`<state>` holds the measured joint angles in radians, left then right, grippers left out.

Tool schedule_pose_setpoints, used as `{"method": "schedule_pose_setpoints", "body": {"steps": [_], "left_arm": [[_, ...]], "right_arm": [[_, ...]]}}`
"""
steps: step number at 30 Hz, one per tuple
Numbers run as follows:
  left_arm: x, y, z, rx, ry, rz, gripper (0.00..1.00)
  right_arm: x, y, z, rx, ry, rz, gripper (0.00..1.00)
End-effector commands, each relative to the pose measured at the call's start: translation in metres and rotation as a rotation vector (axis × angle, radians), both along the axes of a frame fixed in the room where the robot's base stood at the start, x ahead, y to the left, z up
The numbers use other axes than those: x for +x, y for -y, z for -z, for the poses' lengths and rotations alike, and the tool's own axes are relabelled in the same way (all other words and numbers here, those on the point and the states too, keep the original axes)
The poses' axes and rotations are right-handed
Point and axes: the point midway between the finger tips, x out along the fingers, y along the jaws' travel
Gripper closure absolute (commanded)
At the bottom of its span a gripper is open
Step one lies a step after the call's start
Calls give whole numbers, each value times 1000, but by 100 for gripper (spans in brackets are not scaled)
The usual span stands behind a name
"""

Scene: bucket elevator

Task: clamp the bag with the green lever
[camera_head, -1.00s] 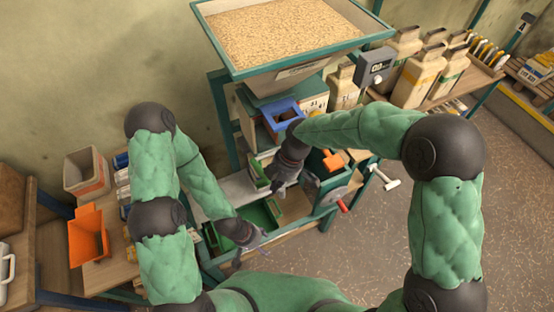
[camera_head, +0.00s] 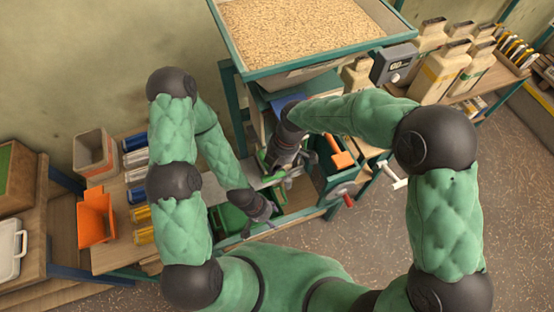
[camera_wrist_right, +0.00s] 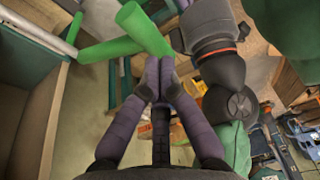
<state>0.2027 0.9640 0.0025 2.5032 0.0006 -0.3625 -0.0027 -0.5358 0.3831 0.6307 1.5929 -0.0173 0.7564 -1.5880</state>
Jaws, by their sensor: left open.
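In the head view my right gripper (camera_head: 281,172) points down into the green-framed workstation under the grain hopper. In the right wrist view its two fingers (camera_wrist_right: 160,65) are together, with their tips against the lower end of the thick green lever handle (camera_wrist_right: 143,27). A green bar (camera_wrist_right: 105,50) runs left from the handle. The lever is mostly hidden by my right gripper in the head view. My left gripper (camera_head: 264,213) is open and low at the front of the workstation, near a green part (camera_head: 233,218). I cannot make out the bag.
The hopper (camera_head: 300,30) full of grain stands above the station. An orange handle (camera_head: 341,155), a red knob (camera_head: 348,201) and a white T-handle (camera_head: 393,176) are to the right. Floor on the right is clear.

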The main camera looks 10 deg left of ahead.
Motion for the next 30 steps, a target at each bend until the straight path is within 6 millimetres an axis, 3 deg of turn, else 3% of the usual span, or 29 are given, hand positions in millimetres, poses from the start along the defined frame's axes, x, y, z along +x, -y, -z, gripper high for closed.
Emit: {"method": "schedule_pose_setpoints", "body": {"steps": [6, 17, 30], "left_arm": [[0, 0, 1, 0, 0, 0, 36], [0, 0, 1, 0, 0, 0, 36], [0, 0, 15, 0, 0, 0, 36]], "right_arm": [[-2, -3, 11, 1, 2, 1, 100], [-2, -3, 12, 2, 2, 1, 100], [-7, 0, 21, 32, 48, 2, 100]]}}
